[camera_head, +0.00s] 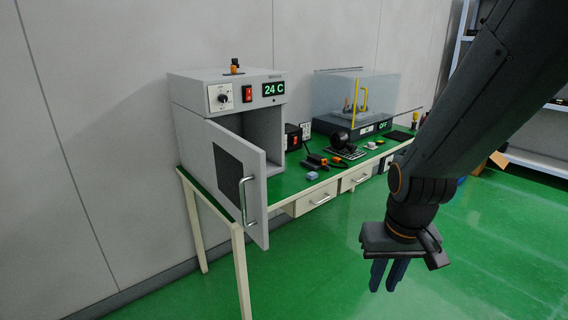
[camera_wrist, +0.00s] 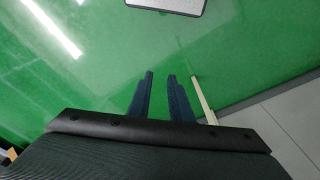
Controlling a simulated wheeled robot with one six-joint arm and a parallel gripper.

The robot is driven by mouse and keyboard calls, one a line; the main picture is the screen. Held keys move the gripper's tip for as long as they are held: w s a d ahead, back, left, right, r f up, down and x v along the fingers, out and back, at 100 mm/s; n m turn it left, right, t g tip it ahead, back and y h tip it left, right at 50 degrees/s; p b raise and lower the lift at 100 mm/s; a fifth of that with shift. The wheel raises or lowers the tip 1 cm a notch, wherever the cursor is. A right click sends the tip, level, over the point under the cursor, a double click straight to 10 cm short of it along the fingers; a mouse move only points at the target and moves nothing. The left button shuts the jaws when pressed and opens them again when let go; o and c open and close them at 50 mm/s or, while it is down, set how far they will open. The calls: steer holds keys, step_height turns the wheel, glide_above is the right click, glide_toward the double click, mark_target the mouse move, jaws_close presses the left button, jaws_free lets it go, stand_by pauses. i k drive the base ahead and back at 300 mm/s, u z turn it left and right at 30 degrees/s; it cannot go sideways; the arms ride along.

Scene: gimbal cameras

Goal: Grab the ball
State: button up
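I cannot make out a ball in either view. My gripper (camera_head: 386,275) hangs pointing down at the right of the head view, in front of the workbench and over the green floor. In the wrist view its two dark blue fingers (camera_wrist: 160,90) stand a little apart with only green between them. It is open and empty. The inside of the grey oven-like box (camera_head: 215,150) on the bench is partly hidden by its half-open door.
The box's door (camera_head: 240,185) swings out past the bench edge. The green-topped bench (camera_head: 290,188) carries small parts, a black device (camera_head: 341,143) and a clear-covered machine (camera_head: 355,95). Shelves (camera_head: 540,150) stand at the far right. The floor (camera_head: 480,250) in front is open.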

mark_target(340, 140)
steer(key=z, duration=0.2)
steer(key=i, duration=3.15)
steer(key=u, duration=0.05)
